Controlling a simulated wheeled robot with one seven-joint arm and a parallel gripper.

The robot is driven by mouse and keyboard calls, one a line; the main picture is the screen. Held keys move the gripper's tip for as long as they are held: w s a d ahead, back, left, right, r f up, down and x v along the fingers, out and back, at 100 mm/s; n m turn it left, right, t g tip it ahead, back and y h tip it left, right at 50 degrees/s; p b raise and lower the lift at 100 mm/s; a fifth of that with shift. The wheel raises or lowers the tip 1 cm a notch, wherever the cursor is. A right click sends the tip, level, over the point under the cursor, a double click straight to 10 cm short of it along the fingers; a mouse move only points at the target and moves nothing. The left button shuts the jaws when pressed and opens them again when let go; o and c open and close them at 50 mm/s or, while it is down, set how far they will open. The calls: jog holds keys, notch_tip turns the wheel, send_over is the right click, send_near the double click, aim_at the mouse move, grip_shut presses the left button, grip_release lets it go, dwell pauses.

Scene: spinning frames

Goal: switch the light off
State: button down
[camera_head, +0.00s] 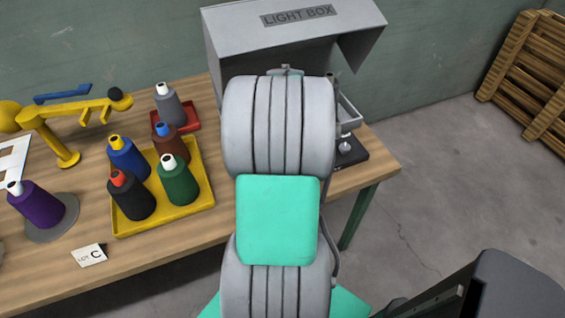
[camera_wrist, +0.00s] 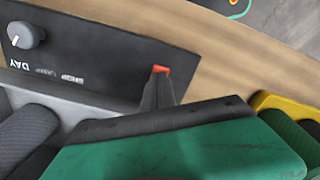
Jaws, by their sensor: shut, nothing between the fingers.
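The grey light box (camera_head: 290,30) stands at the back of the workbench; its interior is mostly hidden by my arm. A dark control panel (camera_wrist: 100,60) fills the upper left of the wrist view, with a grey knob (camera_wrist: 24,36) and lettering including "DAY". Part of a dark base also shows at the box's right in the head view (camera_head: 352,155). My gripper (camera_wrist: 158,78) is shut and empty, its dark fingers over the panel's edge. A small red piece (camera_wrist: 161,69) shows right at the fingertips; I cannot tell whether they touch it. In the head view my arm hides the gripper.
A yellow tray (camera_head: 205,203) with several thread cones stands left of my arm. A red tray (camera_head: 191,113), a purple cone (camera_head: 42,207), a yellow jointed stand (camera_head: 60,150) and a "LOT C" card (camera_head: 89,256) share the bench. Wooden pallets (camera_head: 528,80) lean at right.

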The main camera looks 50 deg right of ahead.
notch_tip(320, 180, up, 6)
jog(key=p, duration=0.3)
jog(key=shift+f+p, duration=0.15)
jog(key=shift+p, duration=0.2)
jog(key=m, duration=0.2)
jog(key=shift+m, duration=0.3)
jog(key=m, duration=0.1)
jog(key=s+a+f+m, duration=0.1)
jog(key=a+f+m, duration=0.1)
jog(key=shift+s+a+f+m+y, duration=0.1)
jog(key=shift+s+a+m+y, duration=0.2)
jog(key=shift+s, duration=0.1)
jog(key=w+a+r+n+t, duration=0.1)
jog(key=w+a+r+n, duration=0.1)
jog(key=a, duration=0.7)
jog(key=w+a+r+n+t, duration=0.1)
jog(key=w+a+r+n, duration=0.1)
jog(key=w+a+r, duration=0.2)
jog(key=w+a+r+n+t, duration=0.1)
jog(key=a+r, duration=0.7)
jog(key=a, duration=0.8)
jog(key=shift+w+n+t, duration=0.4)
jog(key=shift+w+n, duration=0.4)
jog(key=shift+w, duration=0.2)
